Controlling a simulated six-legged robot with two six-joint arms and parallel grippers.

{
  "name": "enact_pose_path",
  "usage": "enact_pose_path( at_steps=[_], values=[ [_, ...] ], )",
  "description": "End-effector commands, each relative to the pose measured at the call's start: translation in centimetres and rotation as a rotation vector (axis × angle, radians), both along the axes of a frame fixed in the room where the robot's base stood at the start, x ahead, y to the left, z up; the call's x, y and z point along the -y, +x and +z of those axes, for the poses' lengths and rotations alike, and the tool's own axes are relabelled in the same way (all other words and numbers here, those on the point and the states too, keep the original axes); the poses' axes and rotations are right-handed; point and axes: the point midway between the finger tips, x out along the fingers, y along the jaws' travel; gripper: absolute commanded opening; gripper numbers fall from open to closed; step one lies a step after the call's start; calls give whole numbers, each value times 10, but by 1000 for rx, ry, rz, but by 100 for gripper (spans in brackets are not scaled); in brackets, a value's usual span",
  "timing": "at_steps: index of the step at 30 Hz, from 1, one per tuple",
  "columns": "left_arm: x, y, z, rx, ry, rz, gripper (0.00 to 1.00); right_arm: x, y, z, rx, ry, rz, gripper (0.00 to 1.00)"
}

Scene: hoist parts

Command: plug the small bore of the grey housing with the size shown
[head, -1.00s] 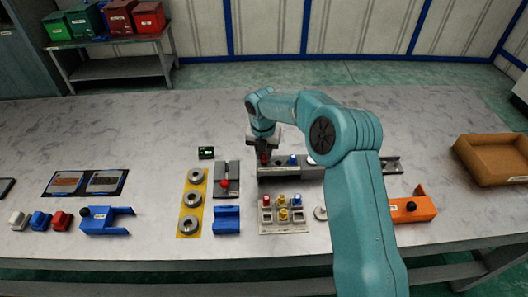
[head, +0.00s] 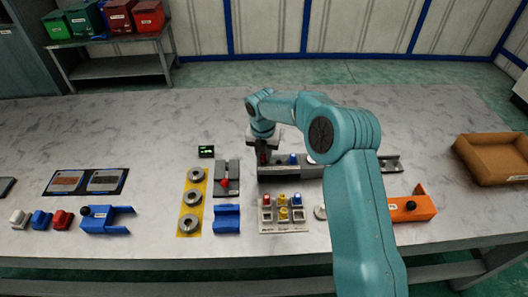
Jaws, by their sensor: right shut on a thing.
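The grey housing (head: 290,174) is a long dark block in the middle of the table. A blue plug (head: 293,159) stands on its top, and a pale round part shows beside my arm. My right gripper (head: 264,157) points down at the housing's left end, shut on a small red plug that shows only partly between the fingers. I cannot tell how deep the plug sits in a bore. A pale plug tray (head: 283,228) in front holds red, yellow and blue plugs. A small dark display (head: 206,152) with green marks stands to the left; its text is too small to read. My left gripper is out of view.
A grey fixture with a red knob (head: 225,183), a yellow plate (head: 190,233) with metal rings and a blue block (head: 227,219) lie left of the tray. An orange bracket (head: 418,207) and a brown bin (head: 495,165) are right. My right arm hides the housing's right part.

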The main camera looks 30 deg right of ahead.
Motion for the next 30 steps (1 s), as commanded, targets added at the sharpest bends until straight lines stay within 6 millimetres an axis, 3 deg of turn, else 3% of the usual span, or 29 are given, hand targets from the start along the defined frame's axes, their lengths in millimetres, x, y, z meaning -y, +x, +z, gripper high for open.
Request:
enact_pose_path(
  at_steps=[30],
  values=[
    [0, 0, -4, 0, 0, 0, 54, 0, 0, -9, 0, 0, 0, 0]
  ],
)
